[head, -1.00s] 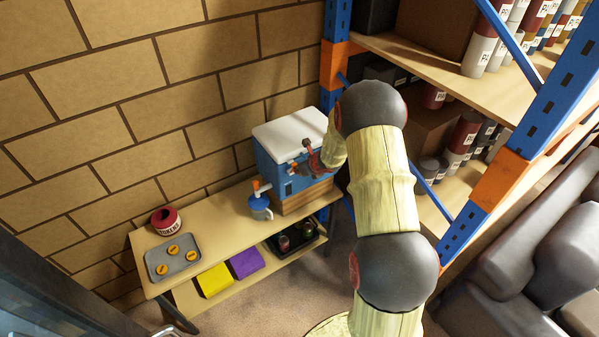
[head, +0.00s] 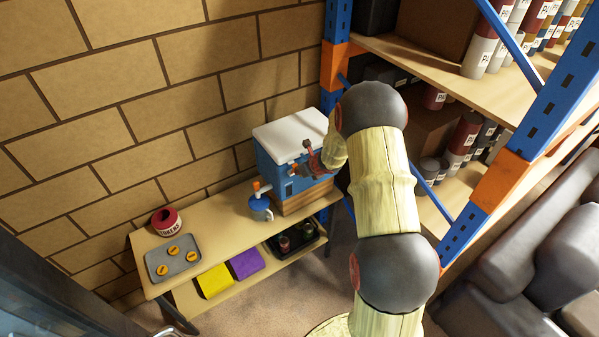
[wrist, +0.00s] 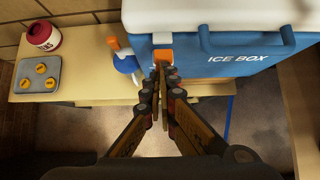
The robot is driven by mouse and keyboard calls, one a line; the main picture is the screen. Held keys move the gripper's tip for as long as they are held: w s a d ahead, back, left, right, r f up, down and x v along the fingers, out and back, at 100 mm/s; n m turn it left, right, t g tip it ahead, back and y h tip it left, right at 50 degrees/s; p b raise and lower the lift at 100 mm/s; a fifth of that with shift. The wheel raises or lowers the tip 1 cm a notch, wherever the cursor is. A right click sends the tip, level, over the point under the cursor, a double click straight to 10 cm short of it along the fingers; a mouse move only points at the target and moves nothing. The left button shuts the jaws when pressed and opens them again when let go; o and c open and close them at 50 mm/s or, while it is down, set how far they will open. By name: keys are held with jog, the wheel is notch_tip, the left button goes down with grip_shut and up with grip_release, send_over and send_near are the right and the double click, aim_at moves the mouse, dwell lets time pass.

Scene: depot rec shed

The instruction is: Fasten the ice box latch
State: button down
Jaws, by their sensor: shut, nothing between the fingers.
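The ice box (head: 270,168) is blue with a closed-looking white lid (head: 290,133), at the right end of the bench. In the wrist view its lettered blue front (wrist: 232,75) faces me. A small orange piece (wrist: 163,54), apparently the latch, is on the front below a white tab at the lid's edge. I cannot tell whether it is fastened. My gripper (wrist: 162,70) is shut and empty, its fingertips right at the orange piece and partly covering it. Contact is unclear. In the head view my gripper (head: 299,167) is at the box's front.
A tray (head: 187,266) with orange discs and a red tin (head: 166,221) are further left on the bench (head: 215,229). Blue-and-orange shelving (head: 500,180) stands close on the right.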

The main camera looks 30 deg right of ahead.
jog(key=shift+r, duration=0.1)
jog(key=shift+r+p, duration=0.55)
jog(key=shift+r, duration=0.2)
